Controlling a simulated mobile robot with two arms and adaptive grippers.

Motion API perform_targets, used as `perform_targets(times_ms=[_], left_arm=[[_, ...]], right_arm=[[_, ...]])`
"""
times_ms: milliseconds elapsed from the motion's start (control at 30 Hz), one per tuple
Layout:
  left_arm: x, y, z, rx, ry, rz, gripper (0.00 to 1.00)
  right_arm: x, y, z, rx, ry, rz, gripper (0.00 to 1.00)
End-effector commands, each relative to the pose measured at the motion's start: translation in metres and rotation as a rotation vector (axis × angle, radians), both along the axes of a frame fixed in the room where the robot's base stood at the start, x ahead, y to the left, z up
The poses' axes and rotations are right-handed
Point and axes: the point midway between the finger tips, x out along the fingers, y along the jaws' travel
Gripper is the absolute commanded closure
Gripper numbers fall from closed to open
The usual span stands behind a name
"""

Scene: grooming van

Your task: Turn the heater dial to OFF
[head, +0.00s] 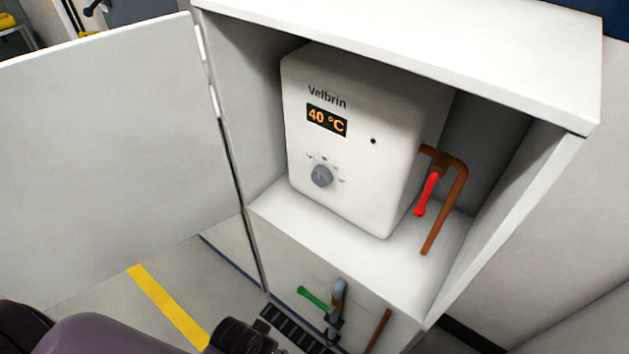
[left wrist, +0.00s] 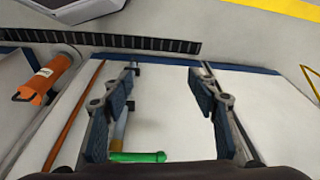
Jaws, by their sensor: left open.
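The heater (head: 345,135) is a white box labelled Velbrin inside the open cabinet in the head view. Its display (head: 327,119) reads 40 °C. The grey round dial (head: 321,176) sits below the display with small marks around its upper side; the marks are too small to read. My left gripper (left wrist: 162,82) is open and empty in the left wrist view, with its two fingers apart above the lower cabinet front and the green-handled valve. In the head view only part of my arm shows at the bottom left, away from the dial. My right gripper is not in view.
The cabinet door (head: 110,150) stands open on the left. A red lever (head: 427,193) and a copper pipe (head: 455,190) are right of the heater. A green-handled valve (head: 314,298) is below. An orange cylinder (left wrist: 45,80) shows in the left wrist view. Space before the dial is clear.

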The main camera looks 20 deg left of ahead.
Motion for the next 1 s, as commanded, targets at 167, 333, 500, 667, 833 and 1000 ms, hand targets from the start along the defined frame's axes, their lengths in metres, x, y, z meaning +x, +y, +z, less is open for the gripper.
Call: perform_targets(times_ms=[167,333,500,667,833,1000], left_arm=[[0.012,0.002,0.064,0.007,-0.046,-0.008,0.46],[0.03,0.011,0.119,0.042,-0.139,-0.052,0.46],[0.088,0.032,0.172,0.178,-0.384,-0.216,0.46],[0.134,0.041,0.197,0.305,-0.567,-0.365,0.46],[0.182,0.044,0.227,0.482,-0.783,-0.566,0.46],[0.221,0.032,0.263,0.713,-1.033,-0.832,0.46]], right_arm=[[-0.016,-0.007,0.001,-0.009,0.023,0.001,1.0],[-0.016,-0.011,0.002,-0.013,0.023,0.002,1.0],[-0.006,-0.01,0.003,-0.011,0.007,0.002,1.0],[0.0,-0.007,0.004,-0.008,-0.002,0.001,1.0],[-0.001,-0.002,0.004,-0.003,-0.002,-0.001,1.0],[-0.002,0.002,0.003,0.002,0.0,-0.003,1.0]])
